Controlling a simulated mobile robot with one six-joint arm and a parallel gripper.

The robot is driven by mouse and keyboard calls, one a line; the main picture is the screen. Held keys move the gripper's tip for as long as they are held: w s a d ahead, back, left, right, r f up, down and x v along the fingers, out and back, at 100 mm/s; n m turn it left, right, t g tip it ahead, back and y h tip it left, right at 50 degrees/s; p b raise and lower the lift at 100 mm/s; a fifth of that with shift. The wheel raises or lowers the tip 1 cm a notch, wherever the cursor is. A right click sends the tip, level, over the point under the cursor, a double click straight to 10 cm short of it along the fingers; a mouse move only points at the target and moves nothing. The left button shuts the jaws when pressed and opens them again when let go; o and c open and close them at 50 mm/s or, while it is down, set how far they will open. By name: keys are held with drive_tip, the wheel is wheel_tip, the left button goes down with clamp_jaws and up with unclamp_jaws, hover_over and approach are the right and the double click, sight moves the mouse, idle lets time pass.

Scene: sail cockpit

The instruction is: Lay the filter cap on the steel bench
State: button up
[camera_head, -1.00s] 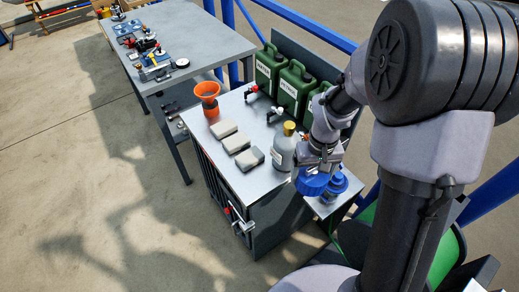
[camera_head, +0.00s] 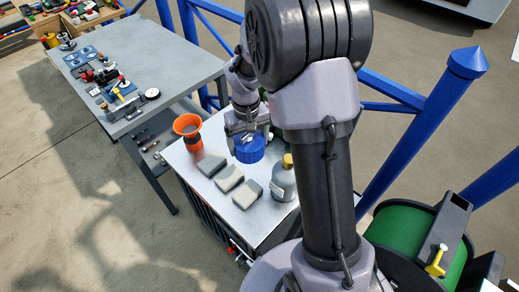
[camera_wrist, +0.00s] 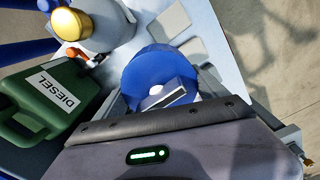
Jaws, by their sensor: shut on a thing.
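My gripper (camera_head: 248,130) is shut on the blue filter cap (camera_head: 250,149), a round ribbed cap. In the wrist view the cap (camera_wrist: 152,68) sits between the jaws, with its lower part hidden by the gripper. The gripper holds it over the light steel top (camera_head: 181,162) of a cabinet, near its far side. The gap below it is hard to judge. A long grey metal bench (camera_head: 184,72) stands to the left and behind, with its right end bare.
On the cabinet are an orange funnel (camera_head: 187,127), three grey blocks (camera_head: 229,179) and a grey bottle with a yellow cap (camera_head: 284,180). A green diesel can (camera_wrist: 45,105) is close in the wrist view. Tools (camera_head: 117,86) crowd the bench's front and left. Blue rails (camera_head: 405,95) run behind.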

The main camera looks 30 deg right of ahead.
drive_tip(key=b, duration=0.3)
hover_over(265, 162)
wheel_tip(265, 162, down, 5)
drive_tip(key=shift+m, duration=0.3)
wheel_tip(265, 162, down, 10)
drive_tip(key=b, duration=0.4)
drive_tip(key=shift+w+f, duration=0.1)
drive_tip(key=shift+w, duration=0.05)
